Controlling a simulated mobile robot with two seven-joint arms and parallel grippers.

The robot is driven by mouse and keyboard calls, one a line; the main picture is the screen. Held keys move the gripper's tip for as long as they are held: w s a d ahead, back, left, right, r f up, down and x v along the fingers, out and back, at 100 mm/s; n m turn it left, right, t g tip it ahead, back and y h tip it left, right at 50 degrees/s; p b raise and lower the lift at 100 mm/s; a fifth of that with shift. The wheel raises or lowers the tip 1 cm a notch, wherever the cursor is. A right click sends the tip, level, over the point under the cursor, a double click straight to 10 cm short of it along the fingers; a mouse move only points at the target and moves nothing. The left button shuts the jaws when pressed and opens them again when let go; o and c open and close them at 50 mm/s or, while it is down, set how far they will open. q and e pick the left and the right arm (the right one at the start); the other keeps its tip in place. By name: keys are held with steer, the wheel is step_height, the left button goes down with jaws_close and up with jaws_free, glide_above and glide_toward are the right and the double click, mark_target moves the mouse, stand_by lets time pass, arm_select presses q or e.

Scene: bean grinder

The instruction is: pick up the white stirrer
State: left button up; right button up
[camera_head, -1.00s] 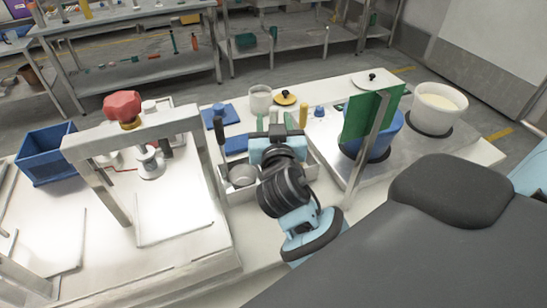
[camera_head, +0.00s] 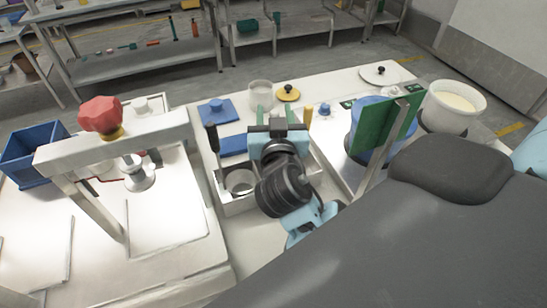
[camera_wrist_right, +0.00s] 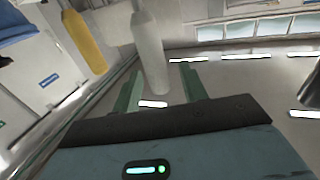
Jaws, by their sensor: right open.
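The white stirrer (camera_wrist_right: 149,50) shows in the right wrist view as a pale upright handle. Its lower part lies between the two green fingers of my right gripper (camera_wrist_right: 160,88), with gaps on both sides. My right gripper (camera_head: 277,112) is open, above the metal utensil holder (camera_head: 237,205) in the head view. There my gripper and wrist mostly hide the stirrer. I cannot tell how deep the stirrer sits between the fingers. My left gripper is not in view.
A yellow handle (camera_head: 308,113) stands close to the right of my gripper, and a black handle (camera_head: 212,139) to its left. A green panel (camera_head: 375,125) and a blue container stand further right. A frame with a red knob (camera_head: 100,115) is at left.

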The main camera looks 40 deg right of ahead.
steer(key=shift+w+d, duration=0.15)
steer(key=shift+w, duration=0.05)
steer(key=shift+s+a, duration=0.2)
steer(key=shift+c, duration=0.4)
jaws_close()
steer(key=shift+r, duration=0.1)
